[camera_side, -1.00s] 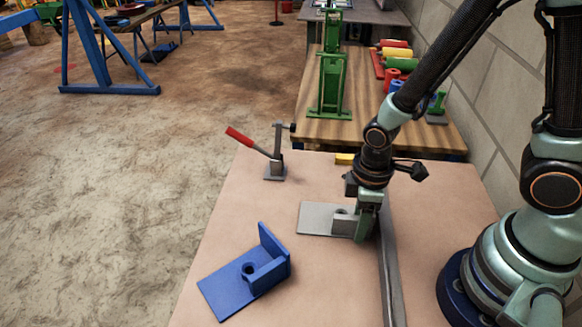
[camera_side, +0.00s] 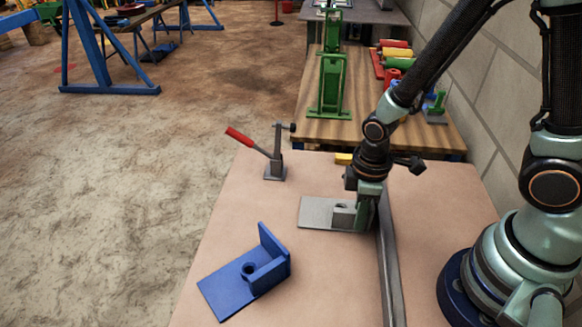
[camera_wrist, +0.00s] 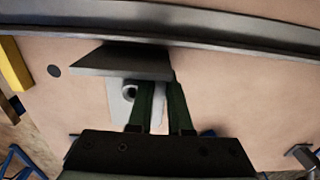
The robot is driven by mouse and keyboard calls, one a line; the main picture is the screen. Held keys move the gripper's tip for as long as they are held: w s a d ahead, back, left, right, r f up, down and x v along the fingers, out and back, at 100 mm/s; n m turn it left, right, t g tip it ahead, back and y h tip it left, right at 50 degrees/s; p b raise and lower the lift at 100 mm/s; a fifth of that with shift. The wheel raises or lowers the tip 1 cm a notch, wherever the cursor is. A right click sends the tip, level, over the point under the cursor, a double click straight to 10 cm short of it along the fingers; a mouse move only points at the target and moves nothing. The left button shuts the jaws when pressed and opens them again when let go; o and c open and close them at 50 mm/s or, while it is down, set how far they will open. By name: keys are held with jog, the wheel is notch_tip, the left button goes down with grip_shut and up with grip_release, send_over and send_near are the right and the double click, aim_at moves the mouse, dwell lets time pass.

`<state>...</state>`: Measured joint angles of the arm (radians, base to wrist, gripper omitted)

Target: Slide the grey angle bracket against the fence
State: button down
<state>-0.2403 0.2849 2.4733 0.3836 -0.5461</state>
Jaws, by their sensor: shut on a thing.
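The grey angle bracket (camera_side: 318,213) lies with its flat plate on the bench and its upright part toward the fence. The fence (camera_side: 392,265) is a long grey metal bar along the right side of the bench. In the wrist view the bracket (camera_wrist: 120,60) is next to the fence (camera_wrist: 200,30), its upright edge very close to the bar; I cannot tell whether they touch. My gripper (camera_side: 363,218) is down at the bracket, shut on its rib. The green fingers (camera_wrist: 160,115) hide part of the bracket in both views.
A blue angle bracket (camera_side: 230,288) lies at the front left of the bench. A red-handled toggle clamp (camera_side: 275,168) stands at the back left. A yellow block (camera_side: 343,159) is at the back edge. The bench between the two brackets is clear.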

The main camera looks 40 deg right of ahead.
jog(key=shift+w+d, duration=3.8)
jog(key=shift+d, duration=0.1)
jog(key=shift+s+d, duration=0.45)
jog(key=shift+s, duration=0.1)
jog(key=shift+w+d, duration=0.1)
jog(key=shift+d, duration=0.05)
jog(key=shift+w+d, duration=0.55)
jog(key=shift+d, duration=0.05)
